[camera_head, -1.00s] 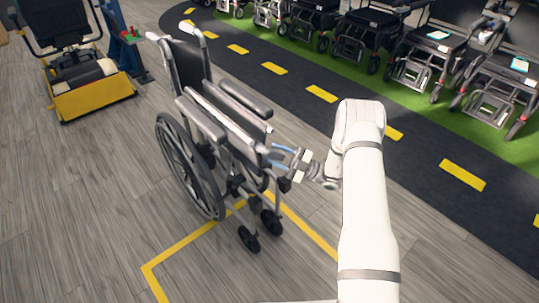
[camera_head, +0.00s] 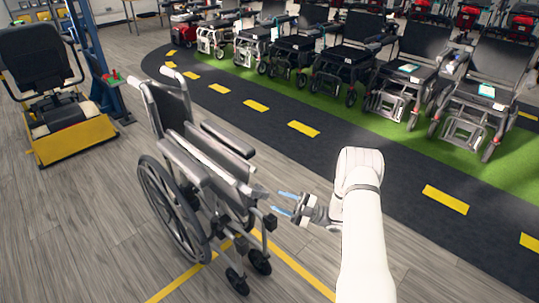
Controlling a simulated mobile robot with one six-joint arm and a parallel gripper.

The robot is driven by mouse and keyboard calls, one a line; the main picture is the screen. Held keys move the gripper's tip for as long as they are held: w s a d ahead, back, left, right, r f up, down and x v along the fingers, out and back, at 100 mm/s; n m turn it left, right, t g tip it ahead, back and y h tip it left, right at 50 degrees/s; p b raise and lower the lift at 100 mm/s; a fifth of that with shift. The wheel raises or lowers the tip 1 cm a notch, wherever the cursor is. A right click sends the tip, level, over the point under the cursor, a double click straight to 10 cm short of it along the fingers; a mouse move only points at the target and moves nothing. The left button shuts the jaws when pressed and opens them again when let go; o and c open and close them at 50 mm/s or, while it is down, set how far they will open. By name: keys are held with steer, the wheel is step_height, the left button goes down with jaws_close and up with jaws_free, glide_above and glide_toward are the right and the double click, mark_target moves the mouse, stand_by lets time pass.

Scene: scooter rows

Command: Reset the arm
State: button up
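My gripper (camera_head: 283,201) is at the end of my white arm (camera_head: 362,215), just right of the wheelchair. Its two bluish fingers are spread apart and point left toward the chair's front. Nothing shows between them. The grey wheelchair (camera_head: 205,163) stands upright and empty on the wood floor, with its push handles toward the back left. A small gap seems to lie between the fingertips and the chair, though I cannot tell the depth exactly.
Yellow lines (camera_head: 290,262) mark the floor under the wheelchair. A dark lane (camera_head: 390,165) with yellow dashes runs behind, then a green strip (camera_head: 400,126) with rows of wheelchairs and scooters. A black-seated machine with a yellow base (camera_head: 75,141) stands at the left. Floor at lower left is clear.

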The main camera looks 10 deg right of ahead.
steer(key=shift+r, duration=0.1)
steer(key=s+a+r+n+g+h+p, duration=0.4)
steer(key=s+r+n, duration=0.3)
steer(key=r+n, duration=0.4)
steer(key=s+a+r+n+g+h+p, duration=0.25)
steer(key=s+r+n+g+h, duration=0.3)
steer(key=r+n, duration=0.6)
steer(key=s+d+r+n+t+h+p, duration=0.4)
steer(key=s+r+n, duration=0.4)
steer(key=n, duration=0.4)
steer(key=s+d+r+n+t+h+p, duration=0.3)
steer(key=s+d+r+n+h+p, duration=0.2)
steer(key=s+r+n+h, duration=0.3)
steer(key=d+n+h, duration=0.1)
steer(key=n, duration=0.3)
steer(key=shift+s+t, duration=0.35)
steer(key=shift+s, duration=0.05)
